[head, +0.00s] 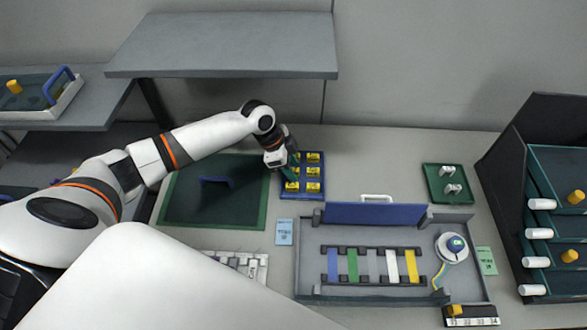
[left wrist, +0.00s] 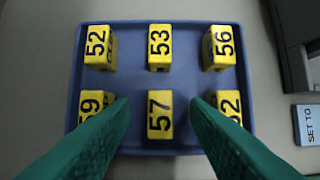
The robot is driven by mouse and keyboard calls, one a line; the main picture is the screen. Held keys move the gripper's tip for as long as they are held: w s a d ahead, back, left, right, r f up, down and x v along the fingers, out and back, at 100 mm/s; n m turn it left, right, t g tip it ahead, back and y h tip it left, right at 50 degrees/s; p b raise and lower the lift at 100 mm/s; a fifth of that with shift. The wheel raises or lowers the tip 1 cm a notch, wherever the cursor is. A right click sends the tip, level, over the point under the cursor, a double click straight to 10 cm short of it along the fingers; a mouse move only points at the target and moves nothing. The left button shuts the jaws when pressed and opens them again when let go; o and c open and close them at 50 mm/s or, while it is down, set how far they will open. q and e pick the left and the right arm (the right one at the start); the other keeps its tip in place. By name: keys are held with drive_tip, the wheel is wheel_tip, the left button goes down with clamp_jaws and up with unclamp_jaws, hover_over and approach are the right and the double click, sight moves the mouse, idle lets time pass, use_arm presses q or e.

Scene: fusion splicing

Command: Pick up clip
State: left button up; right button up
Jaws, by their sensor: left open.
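Several yellow clips with black numbers stand in two rows on a blue tray (head: 302,197), which also fills the middle of the left wrist view (left wrist: 138,85). The far row reads 52 (left wrist: 98,45), 53 (left wrist: 160,46) and 56 (left wrist: 219,46). The near row has 59 (left wrist: 92,104), clip 57 (left wrist: 160,112) and one partly hidden clip ending in 2 (left wrist: 231,104). My left gripper (head: 290,172) is over the left side of the tray in the head view. Its green fingers (left wrist: 160,103) are open, one on each side of 57 in the picture; contact cannot be told.
A dark green mat (head: 185,210) with a blue handle lies left of the tray. A grey work tray (head: 313,270) with coloured strips is in front, its blue lid raised. A small green tray (head: 433,186) and a dark rack (head: 513,165) stand to the right. A grey shelf (head: 220,45) overhangs behind.

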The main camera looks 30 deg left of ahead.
use_arm(q)
drive_tip(key=shift+f, duration=0.15)
clamp_jaws()
idle(0.4)
drive_tip(key=shift+s+d+r+b, duration=0.1)
drive_tip(key=shift+s+r+b, duration=0.05)
drive_tip(key=shift+r+b, duration=0.2)
wheel_tip(320, 180, up, 6)
drive_tip(key=shift+r+b, duration=0.1)
drive_tip(key=shift+b, duration=0.4)
drive_tip(key=s+d+b, duration=0.1)
drive_tip(key=s+d, duration=0.3)
drive_tip(key=s, duration=0.5)
drive_tip(key=s+d+b, duration=0.2)
drive_tip(key=s+d, duration=0.3)
drive_tip(key=s, duration=0.4)
drive_tip(key=w+a+r+n+t+y, duration=0.2)
drive_tip(key=w+r+n+y, duration=0.2)
drive_tip(key=w+r+n, duration=0.4)
drive_tip(key=w+n, duration=0.4)
drive_tip(key=shift+w+r+n, duration=0.2)
drive_tip(key=shift+r+n, duration=0.2)
